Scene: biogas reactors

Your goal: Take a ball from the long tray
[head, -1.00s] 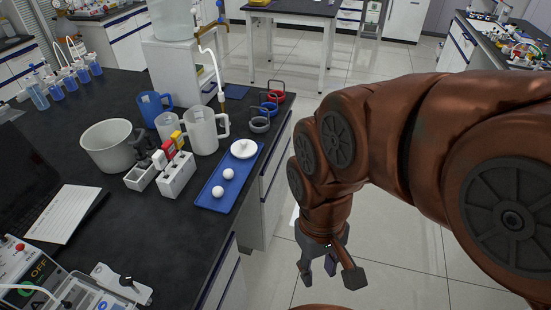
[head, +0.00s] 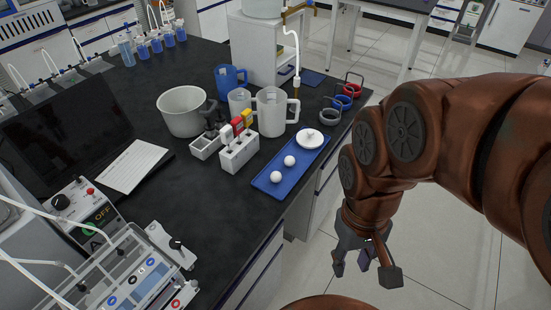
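The long blue tray (head: 263,181) lies on the black bench near its right edge. Two white balls, a nearer ball (head: 276,177) and a farther ball (head: 289,160), rest apart on it. A white round lid-like piece with a knob (head: 309,138) sits at the tray's far end. My gripper (head: 364,270) hangs over the floor, off the bench and to the right of and nearer than the tray. Its fingers point down and are spread apart, with nothing between them.
A white rack with coloured handles (head: 239,151) stands left of the tray. A clear jug (head: 271,112), a blue mug (head: 230,79) and a grey pot (head: 182,111) stand behind. Coloured rings (head: 341,103) lie beyond the tray. A control box (head: 80,213) is at left. Floor is clear on the right.

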